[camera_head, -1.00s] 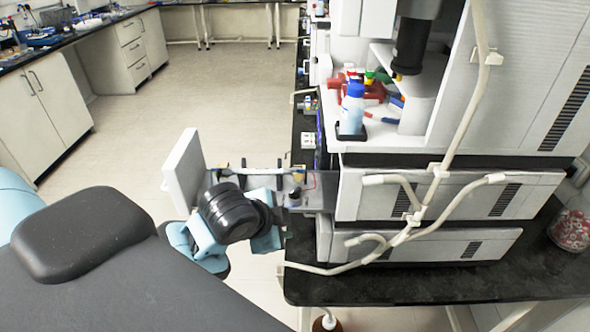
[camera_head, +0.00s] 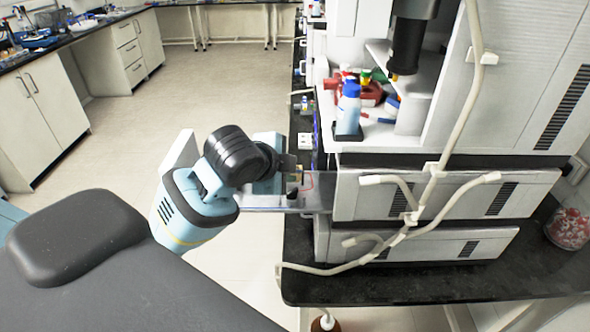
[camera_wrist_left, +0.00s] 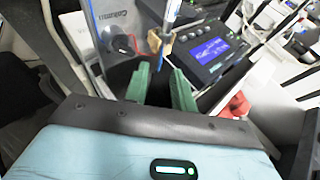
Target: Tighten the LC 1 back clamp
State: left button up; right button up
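The pulled-out column tray (camera_head: 252,205) sticks out to the left from the LC stack (camera_head: 385,195), with my left arm over it. In the left wrist view, a blue-and-white column (camera_wrist_left: 172,14) with a brass-coloured fitting (camera_wrist_left: 165,40) stands beyond the fingers. A round black knob (camera_wrist_left: 123,45) sits left of it on a clear panel; I cannot tell whether it is the back clamp. My left gripper (camera_wrist_left: 160,72) has two green fingers, apart and with nothing visible between them, just short of the fitting. In the head view my wrist partly hides the gripper. My right gripper is not in view.
A module with a lit blue display (camera_wrist_left: 212,52) is right of the fingers. A blue-capped bottle (camera_head: 349,110) stands on the stack's ledge. White tubing (camera_head: 428,205) runs across the stack's side. The floor left of the tray is clear.

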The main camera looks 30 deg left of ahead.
pick_arm(q)
jog(key=shift+x, duration=1.9)
jog(key=shift+c, duration=0.5)
grip_shut()
